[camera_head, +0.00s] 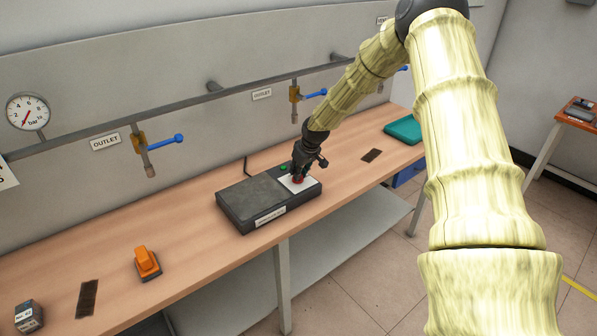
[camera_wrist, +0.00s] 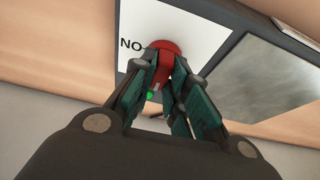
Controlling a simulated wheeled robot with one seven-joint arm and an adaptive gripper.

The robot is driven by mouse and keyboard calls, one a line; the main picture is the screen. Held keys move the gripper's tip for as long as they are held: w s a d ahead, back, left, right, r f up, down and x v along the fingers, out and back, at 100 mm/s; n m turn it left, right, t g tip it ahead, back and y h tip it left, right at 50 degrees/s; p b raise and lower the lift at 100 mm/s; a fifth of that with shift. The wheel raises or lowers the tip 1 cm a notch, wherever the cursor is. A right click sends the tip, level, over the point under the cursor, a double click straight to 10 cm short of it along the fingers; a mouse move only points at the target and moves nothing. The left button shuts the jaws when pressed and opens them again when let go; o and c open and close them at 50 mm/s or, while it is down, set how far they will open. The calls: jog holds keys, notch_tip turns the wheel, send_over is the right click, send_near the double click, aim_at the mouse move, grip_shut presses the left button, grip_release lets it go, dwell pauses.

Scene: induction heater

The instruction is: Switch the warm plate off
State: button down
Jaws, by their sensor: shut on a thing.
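The warm plate is a dark flat box (camera_head: 240,205) on the wooden bench, with a white panel at its right end. It also shows in the wrist view (camera_wrist: 272,75), with its white panel (camera_wrist: 185,22) at the upper middle. A red knob (camera_wrist: 163,47) sits on that panel beside upside-down lettering. In the head view my gripper (camera_head: 299,176) reaches down over the panel, and the red knob shows between its fingers. In the wrist view my gripper (camera_wrist: 165,75) is shut on the red knob. A small green light (camera_wrist: 150,96) shows beside the fingers.
The wooden bench (camera_head: 185,222) is clear around the plate. An orange object (camera_head: 147,262) stands to its left, and a teal item (camera_head: 404,130) lies at the far right. A grey pipe with blue-handled valves (camera_head: 165,142) runs along the wall behind.

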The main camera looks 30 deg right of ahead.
jog(key=c, duration=1.4)
grip_release()
jog(key=shift+d, duration=0.15)
jog(key=shift+r, duration=0.1)
jog(key=shift+s+r, duration=0.2)
jog(key=shift+r, duration=0.35)
jog(key=v, duration=1)
jog(key=shift+s+d+r, duration=0.15)
jog(key=shift+s+r, duration=0.05)
jog(key=shift+r, duration=0.05)
